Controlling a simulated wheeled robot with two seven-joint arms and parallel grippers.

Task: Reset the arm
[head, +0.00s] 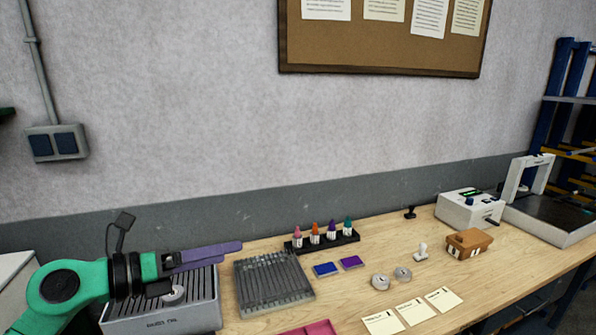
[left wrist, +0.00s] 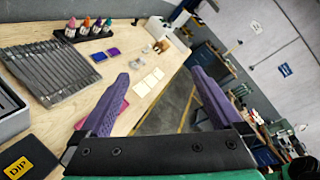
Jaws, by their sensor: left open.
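My left gripper (head: 238,248) comes in from the left of the head view on a green arm. Its purple fingers lie above the grey labelled tray (head: 170,315) and point right, toward the ribbed grey rack (head: 270,283). In the left wrist view my left gripper (left wrist: 160,74) shows two purple fingers spread wide with nothing between them, so it is open and empty. A round metal piece (head: 174,294) lies in the grey tray, partly hidden by the gripper. My right gripper is in neither view.
The wooden bench (head: 360,285) carries a black stand of several bottles (head: 315,237), blue and purple pads (head: 326,269), metal discs (head: 380,282), white cards (head: 384,322), a brown box (head: 469,243) and a white device (head: 467,209). A pink item (head: 308,328) lies at the front edge.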

